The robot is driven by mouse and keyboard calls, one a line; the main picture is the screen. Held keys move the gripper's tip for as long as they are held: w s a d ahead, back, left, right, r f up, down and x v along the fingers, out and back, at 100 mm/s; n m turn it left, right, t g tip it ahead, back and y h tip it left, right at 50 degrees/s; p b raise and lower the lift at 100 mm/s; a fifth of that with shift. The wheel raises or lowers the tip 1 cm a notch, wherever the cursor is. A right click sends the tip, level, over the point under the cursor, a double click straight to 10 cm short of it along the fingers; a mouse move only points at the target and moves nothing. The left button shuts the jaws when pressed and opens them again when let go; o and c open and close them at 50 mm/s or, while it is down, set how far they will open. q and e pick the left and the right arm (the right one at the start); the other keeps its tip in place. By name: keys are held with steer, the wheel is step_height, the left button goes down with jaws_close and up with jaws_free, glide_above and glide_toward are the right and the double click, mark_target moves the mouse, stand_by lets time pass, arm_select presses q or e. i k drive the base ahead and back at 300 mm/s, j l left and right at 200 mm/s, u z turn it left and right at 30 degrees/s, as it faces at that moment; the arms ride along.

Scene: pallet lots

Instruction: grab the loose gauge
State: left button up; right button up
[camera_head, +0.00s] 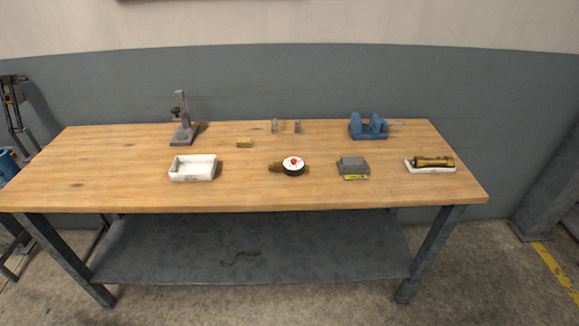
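The loose gauge (293,165) lies on the wooden workbench (240,192), near the middle of its front half. It has a round white dial with a red centre and a black rim, facing up. A brass-coloured stem (275,168) points left from it. Nothing covers it. Neither of my grippers shows in the head view.
A white tray (178,177) stands left of the gauge, and a grey block (353,163) right of it. A brass cylinder (434,162) lies on a white base at far right. Behind are a stand (183,137), a small brass block (244,143) and a blue vise (368,130).

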mark_target(292, 170)
steer(key=i+l+u, duration=0.1)
steer(key=l, duration=0.2)
steer(key=i+l+u, duration=0.1)
steer(key=l, duration=0.25)
steer(key=i+l+u, duration=0.25)
steer(key=i+l, duration=0.15)
steer(key=l, duration=0.3)
